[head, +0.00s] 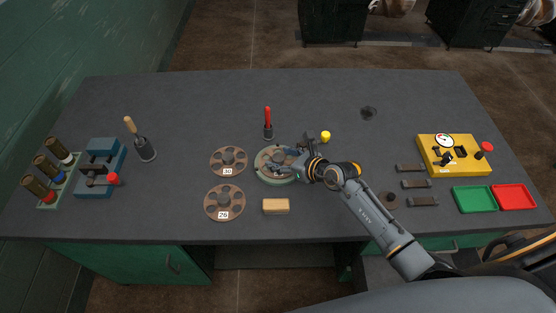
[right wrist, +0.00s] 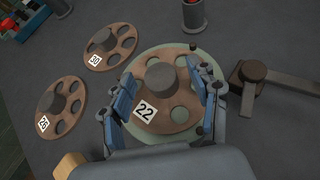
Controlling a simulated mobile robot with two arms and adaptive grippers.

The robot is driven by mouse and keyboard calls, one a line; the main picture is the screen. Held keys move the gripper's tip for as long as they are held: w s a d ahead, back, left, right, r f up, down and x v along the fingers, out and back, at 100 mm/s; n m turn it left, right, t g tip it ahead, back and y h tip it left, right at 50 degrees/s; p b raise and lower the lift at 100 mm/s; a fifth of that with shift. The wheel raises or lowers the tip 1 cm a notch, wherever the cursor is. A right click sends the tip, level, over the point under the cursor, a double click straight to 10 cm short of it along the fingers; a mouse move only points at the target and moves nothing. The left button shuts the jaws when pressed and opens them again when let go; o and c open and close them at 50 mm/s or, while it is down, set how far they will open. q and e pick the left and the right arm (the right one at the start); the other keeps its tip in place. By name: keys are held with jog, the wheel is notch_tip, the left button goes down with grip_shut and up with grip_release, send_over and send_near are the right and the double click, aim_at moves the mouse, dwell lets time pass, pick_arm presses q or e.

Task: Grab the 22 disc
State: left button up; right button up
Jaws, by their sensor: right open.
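The 22 disc (right wrist: 176,117) is a copper-brown round plate with holes, a grey central knob and a white label reading 22. It lies on a pale green round base (right wrist: 150,62). In the head view the disc (head: 266,160) is partly hidden by my right gripper (head: 282,168). In the right wrist view my right gripper (right wrist: 165,100) is open, its fingers spread on either side of the disc's knob, over the disc. Contact with the knob is not visible. My left gripper is not in view.
The 30 disc (head: 229,160) and 26 disc (head: 224,202) lie to the left. A tan block (head: 276,206) sits in front, a red-handled tool (head: 268,122) behind. A yellow device (head: 454,155), green tray (head: 474,199) and red tray (head: 514,197) stand at right. The back of the table is mostly clear.

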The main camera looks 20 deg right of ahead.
grip_shut()
jog(key=shift+r, duration=0.1)
dwell(0.3)
